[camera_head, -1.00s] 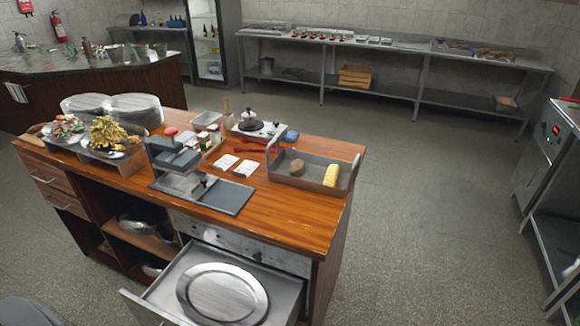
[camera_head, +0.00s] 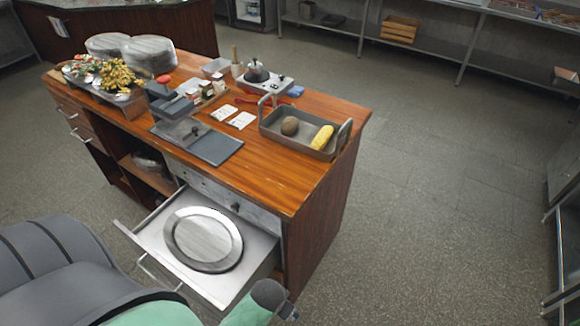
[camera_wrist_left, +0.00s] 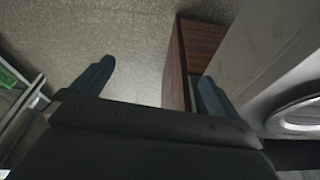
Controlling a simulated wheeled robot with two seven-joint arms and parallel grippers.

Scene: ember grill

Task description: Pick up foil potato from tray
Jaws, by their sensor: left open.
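The grey metal tray (camera_head: 290,140) with raised end handles stands on the right end of the wooden counter. A yellow corn cob (camera_head: 322,137) lies to the right of the potato. My left gripper (camera_wrist_left: 153,88) is open and empty in the left wrist view, above the floor beside the open drawer, well away from the tray. Part of my arm shows at the bottom of the head view. My right gripper is not in view.
An open drawer (camera_head: 258,255) with a round metal plate (camera_head: 203,238) juts out below the counter (camera_head: 285,185). White cards (camera_head: 242,120), a dark press-like device (camera_head: 215,148), a small burner (camera_head: 262,85) and produce trays stand left of the tray. The floor right of the counter is clear.

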